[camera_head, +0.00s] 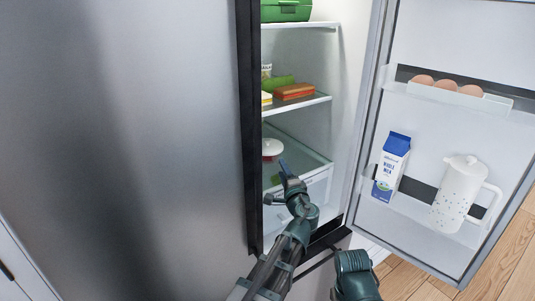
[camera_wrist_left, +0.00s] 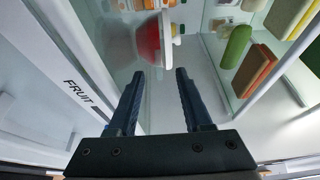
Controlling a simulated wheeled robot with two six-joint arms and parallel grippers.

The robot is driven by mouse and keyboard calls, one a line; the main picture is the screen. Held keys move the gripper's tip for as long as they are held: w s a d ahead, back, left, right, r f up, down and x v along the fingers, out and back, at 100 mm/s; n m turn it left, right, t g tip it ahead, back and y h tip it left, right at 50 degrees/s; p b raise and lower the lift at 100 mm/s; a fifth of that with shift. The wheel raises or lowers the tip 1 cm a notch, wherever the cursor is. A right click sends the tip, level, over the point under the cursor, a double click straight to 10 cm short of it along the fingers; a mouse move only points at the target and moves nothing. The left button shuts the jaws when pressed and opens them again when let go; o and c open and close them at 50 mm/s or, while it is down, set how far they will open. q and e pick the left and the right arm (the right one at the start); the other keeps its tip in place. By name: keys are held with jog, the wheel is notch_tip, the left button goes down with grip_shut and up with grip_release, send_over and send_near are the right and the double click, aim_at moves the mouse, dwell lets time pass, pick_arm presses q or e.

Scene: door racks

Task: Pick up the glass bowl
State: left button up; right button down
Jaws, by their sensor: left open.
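A bowl with red contents, which looks like the glass bowl (camera_wrist_left: 150,42), stands inside the fridge ahead of my left fingers in the left wrist view. In the head view a small bowl with a white top and a red lower part (camera_head: 271,148) sits on the lower glass shelf. My left gripper (camera_head: 285,170) reaches into the fridge, just in front of and below it. In the wrist view the left gripper (camera_wrist_left: 160,73) is open and empty, with the bowl beyond its fingertips. My right arm shows only in part at the bottom; its gripper is not visible.
The open fridge door (camera_head: 365,140) stands right, holding eggs (camera_head: 447,87), a milk carton (camera_head: 391,166) and a white pitcher (camera_head: 461,192). The dark edge of the left fridge panel (camera_head: 249,130) is close to my left arm. A drawer marked FRUIT (camera_wrist_left: 75,92) is left in the wrist view.

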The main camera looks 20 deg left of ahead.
aim_at(276, 162)
pick_arm(q)
jog(key=shift+w+a, duration=0.2)
jog(key=x, duration=0.5)
jog(key=shift+a+f, duration=0.2)
jog(key=shift+a, duration=0.15)
jog(key=shift+s, duration=0.15)
grip_shut()
dwell(1.0)
